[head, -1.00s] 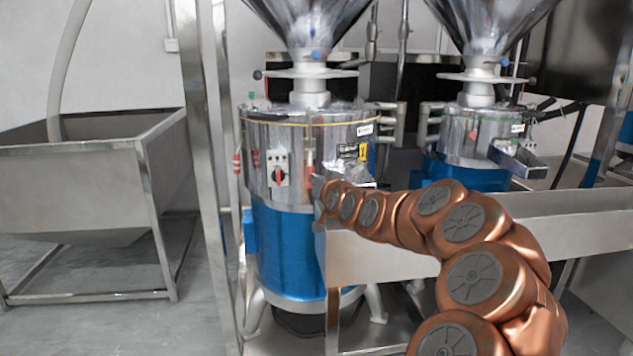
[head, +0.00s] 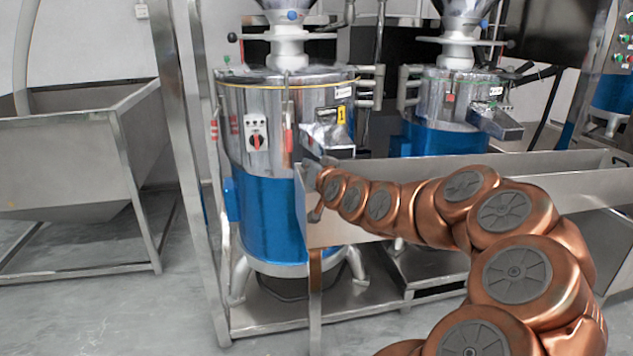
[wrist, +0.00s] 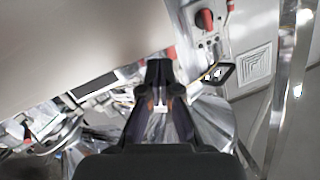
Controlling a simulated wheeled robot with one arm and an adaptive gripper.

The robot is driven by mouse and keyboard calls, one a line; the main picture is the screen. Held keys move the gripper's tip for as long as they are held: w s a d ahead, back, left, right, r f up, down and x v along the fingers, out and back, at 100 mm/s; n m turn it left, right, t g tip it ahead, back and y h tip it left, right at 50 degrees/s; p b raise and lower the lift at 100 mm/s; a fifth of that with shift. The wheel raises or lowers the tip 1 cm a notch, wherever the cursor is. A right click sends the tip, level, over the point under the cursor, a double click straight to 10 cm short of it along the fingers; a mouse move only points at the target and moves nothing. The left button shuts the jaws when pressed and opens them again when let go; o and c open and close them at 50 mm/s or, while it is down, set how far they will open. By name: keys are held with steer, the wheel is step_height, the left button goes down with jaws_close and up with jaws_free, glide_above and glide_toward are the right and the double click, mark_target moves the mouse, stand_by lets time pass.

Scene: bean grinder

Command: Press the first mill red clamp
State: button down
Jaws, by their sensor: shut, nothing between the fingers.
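The first mill (head: 287,110) is a steel drum with a blue lower half, left of centre in the head view. A slim upright red clamp (head: 288,138) is on its front, right of the red selector switch (head: 256,141). A red piece (wrist: 171,53), probably this clamp, shows just beyond my fingertips in the wrist view; contact is unclear. The switch also appears in the wrist view (wrist: 205,20). My gripper (wrist: 160,70) is shut and empty. In the head view my gripper (head: 316,187) is below and right of the clamp, by the trough's near end.
A steel trough (head: 340,232) runs right from in front of the mill. A steel chute (head: 328,137) juts from the mill's front. A steel post (head: 187,150) stands left of it. A second mill (head: 450,110) stands behind right, and a steel hopper bin (head: 65,150) at left.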

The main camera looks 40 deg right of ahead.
steer(key=shift+s+a+f, duration=0.25)
steer(key=shift+s+f, duration=0.45)
steer(key=shift+s, duration=0.1)
steer(key=shift+s+a+f, duration=0.2)
steer(key=shift+s+f, duration=0.5)
steer(key=shift+s, duration=0.1)
steer(key=shift+r, duration=0.1)
